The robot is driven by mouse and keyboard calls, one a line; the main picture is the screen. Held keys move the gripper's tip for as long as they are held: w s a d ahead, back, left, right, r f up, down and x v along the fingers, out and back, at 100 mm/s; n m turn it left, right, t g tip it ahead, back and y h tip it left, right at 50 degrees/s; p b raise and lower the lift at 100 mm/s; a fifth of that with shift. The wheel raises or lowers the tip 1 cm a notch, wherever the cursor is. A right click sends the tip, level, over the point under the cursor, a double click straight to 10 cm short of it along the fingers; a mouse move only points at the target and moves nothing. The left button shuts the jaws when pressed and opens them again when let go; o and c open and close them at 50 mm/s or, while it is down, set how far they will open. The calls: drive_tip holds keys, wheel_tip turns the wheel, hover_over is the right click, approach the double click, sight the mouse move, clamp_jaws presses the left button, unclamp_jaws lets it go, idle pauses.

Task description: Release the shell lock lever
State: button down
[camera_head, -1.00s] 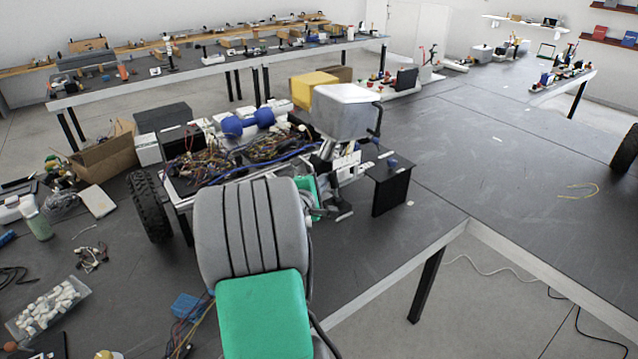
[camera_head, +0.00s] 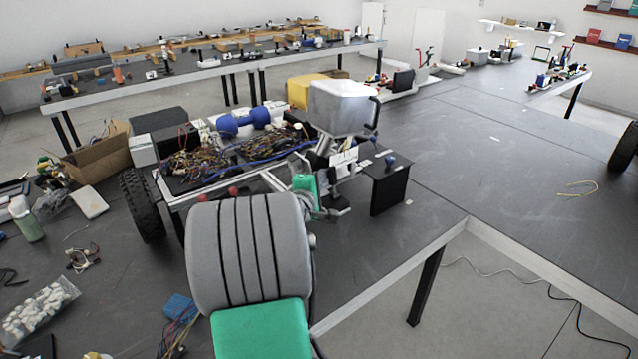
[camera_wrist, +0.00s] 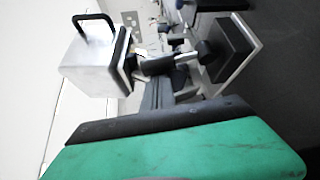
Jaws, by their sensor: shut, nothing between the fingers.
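The open chassis (camera_head: 215,165) stands on the dark table, with black wheels and bundles of wires. A silver box (camera_head: 340,108) with a black bar handle (camera_head: 376,112) stands at its right end; box (camera_wrist: 95,62) and handle (camera_wrist: 93,20) also show in the wrist view. Below it are grey brackets and a black panel (camera_head: 389,190) with a blue knob (camera_head: 390,160). I cannot tell which part is the shell lock lever. My gripper (camera_head: 335,204) is at this end, below the box, shut and empty. In the wrist view my gripper (camera_wrist: 163,90) is partly hidden by my green housing.
A cardboard box (camera_head: 98,150), a bag of white pieces (camera_head: 38,308) and loose wires lie on the left. A yellow box (camera_head: 303,90) stands behind the silver box. The table (camera_head: 450,140) is mostly clear to the right; its front edge is near my arm.

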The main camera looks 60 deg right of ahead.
sight(332, 177)
drive_tip(key=b, duration=0.2)
drive_tip(key=s+f+m+h+b, duration=0.1)
drive_tip(key=b, duration=0.2)
drive_tip(key=shift+s+a+m, duration=0.1)
drive_tip(key=shift+a+m, duration=0.2)
drive_tip(key=m+b, duration=0.1)
drive_tip(key=b, duration=0.2)
drive_tip(key=s+m+h+b, duration=0.1)
drive_tip(key=b, duration=0.2)
drive_tip(key=shift+a+r, duration=0.1)
drive_tip(key=shift+a, duration=0.2)
drive_tip(key=b, duration=0.1)
drive_tip(key=m+h+b, duration=0.1)
drive_tip(key=b, duration=0.1)
drive_tip(key=shift+s+a+r, duration=0.2)
drive_tip(key=shift+s+r, duration=0.05)
drive_tip(key=shift+s, duration=0.15)
drive_tip(key=shift+s+r+m+h+b, duration=0.2)
drive_tip(key=shift+m+h+b, duration=0.25)
drive_tip(key=shift+b, duration=0.35)
drive_tip(key=shift+r, duration=0.1)
